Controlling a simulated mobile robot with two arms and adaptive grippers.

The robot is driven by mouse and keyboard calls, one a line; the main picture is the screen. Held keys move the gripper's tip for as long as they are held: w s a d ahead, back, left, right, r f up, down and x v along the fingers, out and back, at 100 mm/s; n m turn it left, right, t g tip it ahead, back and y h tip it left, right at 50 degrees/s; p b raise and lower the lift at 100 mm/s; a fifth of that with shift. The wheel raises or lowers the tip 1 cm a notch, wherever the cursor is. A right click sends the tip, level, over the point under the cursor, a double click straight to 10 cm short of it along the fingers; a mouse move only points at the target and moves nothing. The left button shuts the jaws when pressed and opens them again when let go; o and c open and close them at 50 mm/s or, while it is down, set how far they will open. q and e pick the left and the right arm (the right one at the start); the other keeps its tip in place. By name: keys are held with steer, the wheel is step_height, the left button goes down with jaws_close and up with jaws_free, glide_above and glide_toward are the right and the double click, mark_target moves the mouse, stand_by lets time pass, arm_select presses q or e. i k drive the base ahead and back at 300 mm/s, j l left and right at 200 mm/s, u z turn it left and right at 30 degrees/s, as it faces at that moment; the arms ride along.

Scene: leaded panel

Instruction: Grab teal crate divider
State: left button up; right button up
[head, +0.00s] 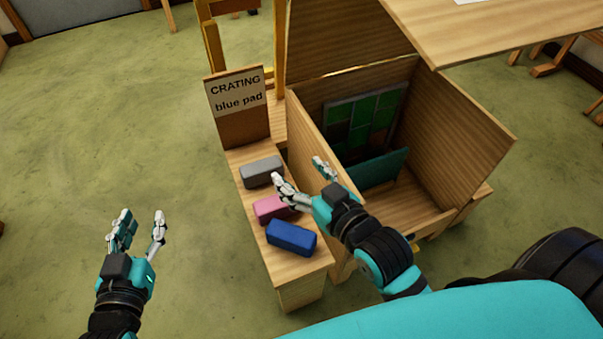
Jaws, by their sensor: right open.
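The teal crate divider (383,168) stands upright inside the open wooden crate (462,140). Its left end is partly hidden behind my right gripper and the crate wall. My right gripper (299,171) is open and empty, with its fingers apart. In the picture it overlaps the crate's left wall, left of the divider and apart from it; its height above the wall is hard to tell. My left gripper (140,222) is open and empty over the green floor, well left of the crate.
A leaded panel with green panes (372,115) leans inside the crate behind the divider. A low shelf beside the crate holds a grey block (261,171), a pink block (269,208) and a blue pad (291,238). A "CRATING blue pad" sign (238,98) stands behind them. A tabletop (500,30) overhangs at upper right.

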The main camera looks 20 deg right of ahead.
mark_target(366, 175)
steer(key=z, duration=1.3)
steer(key=k, duration=0.15)
